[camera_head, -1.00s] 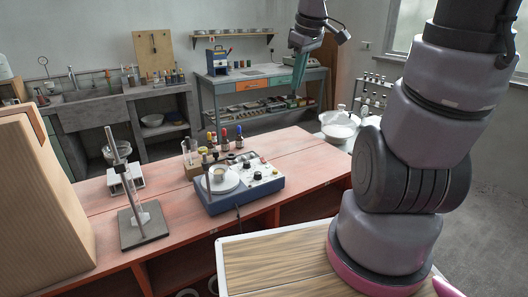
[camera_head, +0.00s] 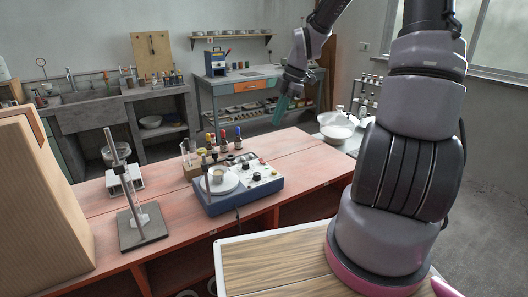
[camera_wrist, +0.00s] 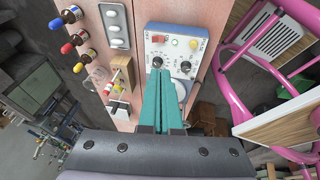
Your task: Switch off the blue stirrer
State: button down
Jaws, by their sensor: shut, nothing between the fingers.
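The blue stirrer (camera_head: 250,194) stands on the red bench, with a round white plate (camera_head: 220,184) on its left and dark knobs on its right. In the wrist view the stirrer's panel (camera_wrist: 171,52) shows two dark knobs (camera_wrist: 157,62) and small red, yellow and green parts along its far edge. My gripper (camera_head: 279,118) has teal fingers, shut and empty, in the air above and to the right of the stirrer in the head view. In the wrist view the fingers (camera_wrist: 161,73) overlap the panel's lower part and hide some of the plate. The switch setting is unclear.
Several dropper bottles (camera_head: 238,138) and a wooden block (camera_head: 192,170) stand behind the stirrer. A metal stand (camera_head: 140,222) is to its left. A large cardboard-coloured box (camera_head: 40,200) is at far left. Bare bench lies right of the stirrer (camera_head: 310,165).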

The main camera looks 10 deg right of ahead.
jog(key=shift+f, duration=0.1)
send_near(260, 160)
jog(key=x, duration=0.5)
jog(key=shift+s, duration=0.2)
jog(key=shift+w+a+f, duration=0.1)
jog(key=shift+w+f, duration=0.15)
jog(key=shift+f, duration=0.25)
